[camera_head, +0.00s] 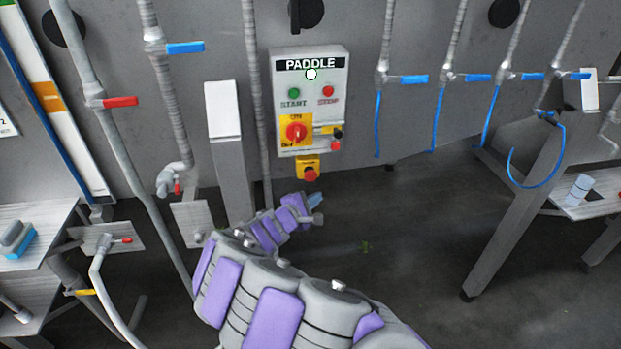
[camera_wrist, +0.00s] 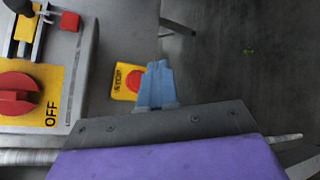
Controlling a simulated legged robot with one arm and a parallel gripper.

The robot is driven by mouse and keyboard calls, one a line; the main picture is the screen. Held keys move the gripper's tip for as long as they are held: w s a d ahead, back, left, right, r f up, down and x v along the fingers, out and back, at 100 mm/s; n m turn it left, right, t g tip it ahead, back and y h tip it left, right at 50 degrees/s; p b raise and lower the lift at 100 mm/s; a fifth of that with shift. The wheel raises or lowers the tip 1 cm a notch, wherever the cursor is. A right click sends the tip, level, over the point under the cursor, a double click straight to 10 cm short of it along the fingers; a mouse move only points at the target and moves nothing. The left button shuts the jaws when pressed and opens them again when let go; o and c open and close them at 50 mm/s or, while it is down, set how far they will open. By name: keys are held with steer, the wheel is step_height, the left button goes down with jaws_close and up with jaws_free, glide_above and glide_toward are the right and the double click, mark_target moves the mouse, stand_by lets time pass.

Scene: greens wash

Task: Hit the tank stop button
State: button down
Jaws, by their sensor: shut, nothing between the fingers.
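A grey control box (camera_head: 341,80) labelled PADDLE hangs on the wall. It has a green START button (camera_head: 293,92), a red STOP button (camera_head: 328,91) and a red rotary switch (camera_head: 296,131) on a yellow plate. Below the box is a red button (camera_head: 310,174) on a yellow plate; in the wrist view this red button (camera_wrist: 134,80) has a plate marked STOP. My gripper (camera_head: 316,199) is shut and empty, just below and right of that lower button. In the wrist view the blue fingertips (camera_wrist: 157,68) overlap the button's right edge; I cannot tell whether they touch it.
Grey pipes with blue-handled valves (camera_head: 412,78) run along the wall to the right. A pipe with a red-handled valve (camera_head: 118,102) is at left. A steel table leg (camera_head: 510,215) stands at right. The dark floor (camera_head: 410,260) between is mostly clear, with a small green scrap (camera_head: 365,247).

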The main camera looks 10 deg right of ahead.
mark_target(311, 177)
steer(key=shift+w, duration=2.85)
steer(key=shift+w+r, duration=0.1)
steer(key=shift+w, duration=0.25)
steer(key=shift+w, duration=0.4)
stand_by(0.5)
steer(key=shift+s, duration=0.1)
steer(key=shift+s+b, duration=0.35)
steer(key=shift+s, duration=0.35)
steer(key=shift+s, duration=0.1)
